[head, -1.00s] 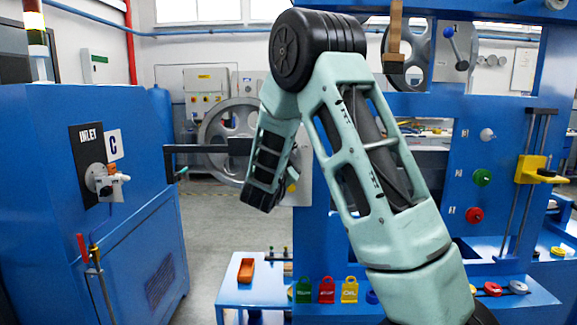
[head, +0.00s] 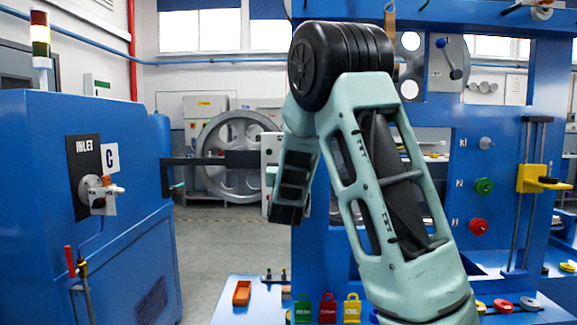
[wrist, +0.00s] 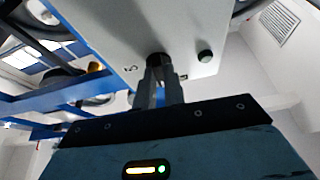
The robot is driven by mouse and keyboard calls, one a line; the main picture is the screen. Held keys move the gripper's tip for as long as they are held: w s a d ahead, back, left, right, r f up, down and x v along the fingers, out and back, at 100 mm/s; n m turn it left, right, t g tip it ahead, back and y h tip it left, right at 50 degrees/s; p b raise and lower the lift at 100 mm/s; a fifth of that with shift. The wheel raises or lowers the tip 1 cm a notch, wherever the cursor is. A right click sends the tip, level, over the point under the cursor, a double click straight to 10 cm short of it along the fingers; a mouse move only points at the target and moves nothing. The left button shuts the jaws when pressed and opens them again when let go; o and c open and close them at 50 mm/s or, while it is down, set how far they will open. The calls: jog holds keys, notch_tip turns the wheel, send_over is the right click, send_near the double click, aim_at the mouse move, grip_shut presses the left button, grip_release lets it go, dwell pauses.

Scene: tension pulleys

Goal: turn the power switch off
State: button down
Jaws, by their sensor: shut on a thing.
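My gripper (wrist: 160,82) shows in the wrist view, its two narrow grey fingers shut on a dark round knob (wrist: 158,59), which looks like the power switch. The knob sits on the face of a pale box (wrist: 180,32). A dark green button (wrist: 205,56) is on the same face to the right of the knob, clear of the fingers. In the head view the box's pale edge (head: 268,160) shows left of my arm. My gripper and the knob are hidden there. The knob's pointing direction cannot be told.
A blue machine marked INLET (head: 125,210) stands at left. A blue frame (head: 460,150) with coloured knobs is behind my arm at right. The grey floor (head: 215,245) between is clear.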

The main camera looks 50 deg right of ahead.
jog(key=shift+f+n+y, duration=0.2)
jog(key=shift+n+y, duration=0.1)
jog(key=shift+n, duration=0.3)
jog(key=c, duration=1.5)
grip_release()
jog(key=shift+r, duration=0.1)
jog(key=b+v, duration=0.4)
jog(key=v, duration=0.1)
jog(key=b+v, duration=0.3)
jog(key=v, duration=0.3)
jog(key=b+v, duration=0.4)
jog(key=v, duration=0.2)
jog(key=shift+s+f+b, duration=0.15)
jog(key=shift+f+b, duration=0.2)
jog(key=shift+f, duration=0.05)
jog(key=shift+r, duration=0.1)
